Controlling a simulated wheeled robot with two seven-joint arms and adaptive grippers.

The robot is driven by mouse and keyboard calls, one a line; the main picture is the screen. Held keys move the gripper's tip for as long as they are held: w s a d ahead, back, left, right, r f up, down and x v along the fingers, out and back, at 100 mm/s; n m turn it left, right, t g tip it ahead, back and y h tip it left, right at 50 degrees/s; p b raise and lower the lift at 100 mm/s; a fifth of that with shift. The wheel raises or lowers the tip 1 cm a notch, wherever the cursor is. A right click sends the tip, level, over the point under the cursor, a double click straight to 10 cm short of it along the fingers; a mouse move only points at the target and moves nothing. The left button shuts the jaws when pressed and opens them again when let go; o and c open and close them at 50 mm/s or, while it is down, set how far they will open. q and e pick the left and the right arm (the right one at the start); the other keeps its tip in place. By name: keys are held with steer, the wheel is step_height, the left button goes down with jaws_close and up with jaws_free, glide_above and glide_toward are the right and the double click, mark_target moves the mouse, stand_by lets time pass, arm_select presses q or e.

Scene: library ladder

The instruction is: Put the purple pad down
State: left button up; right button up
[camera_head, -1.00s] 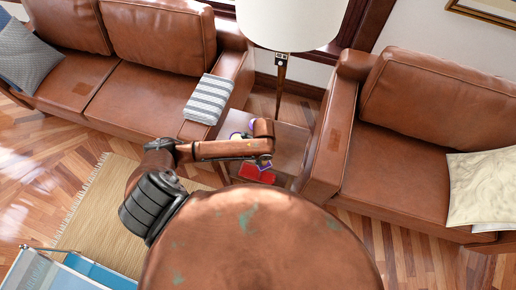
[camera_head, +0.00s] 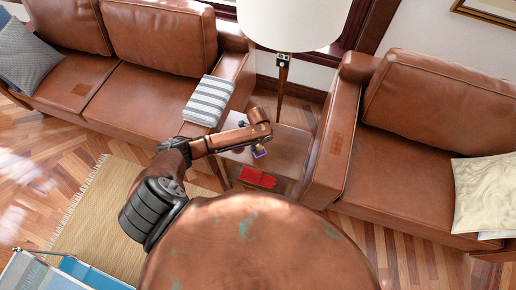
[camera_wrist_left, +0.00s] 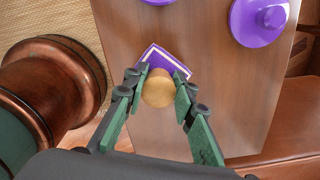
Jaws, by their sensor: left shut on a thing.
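The purple pad (camera_wrist_left: 172,62) is a square with a white line along its border and a round wooden knob (camera_wrist_left: 158,88) on top. In the head view the pad (camera_head: 260,152) shows small below the end of my left arm, over the small wooden side table (camera_head: 292,150). My left gripper (camera_wrist_left: 162,80) is shut on the pad's knob, a finger on each side. The fingers and knob hide part of the pad. I cannot tell whether the pad touches the tabletop (camera_wrist_left: 215,85). My right gripper is not in view.
A purple round piece with a knob (camera_wrist_left: 262,22) is on the tabletop. A red object (camera_head: 257,177) lies at the table's near side. Brown leather sofas (camera_head: 150,85) flank the table, and a lamp (camera_head: 290,22) stands behind it. Bare tabletop shows around the pad.

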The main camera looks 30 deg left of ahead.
arm_select(q)
steer(key=shift+f, duration=0.85)
steer(key=shift+f, duration=0.2)
steer(key=o, duration=0.8)
steer(key=shift+o, duration=1.1)
steer(key=shift+r, duration=0.1)
